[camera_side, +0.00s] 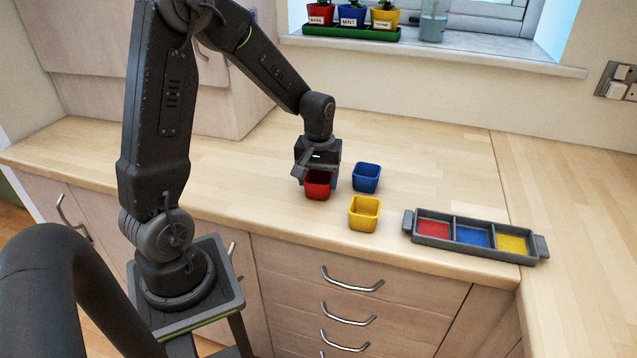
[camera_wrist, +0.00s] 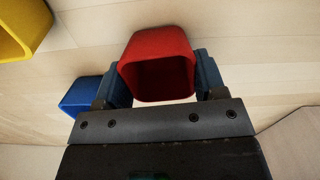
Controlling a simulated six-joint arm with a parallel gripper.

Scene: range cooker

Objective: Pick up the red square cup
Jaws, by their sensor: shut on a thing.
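The red square cup (camera_side: 317,188) stands upright on the wooden counter, as far as the side view shows. My gripper (camera_side: 318,180) reaches down over it. In the wrist view the red cup (camera_wrist: 158,52) sits between the two fingers of my gripper (camera_wrist: 160,80), with its open mouth facing the camera. The fingers are shut on opposite sides of the cup. I cannot tell whether its base touches the counter.
A blue cup (camera_side: 366,178) is just right of my gripper, and a yellow cup (camera_side: 364,213) is nearer the front. A grey tray (camera_side: 408,222) with red, blue and yellow compartments lies further right. Plant pots (camera_side: 352,14) stand on the windowsill. The counter behind is clear.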

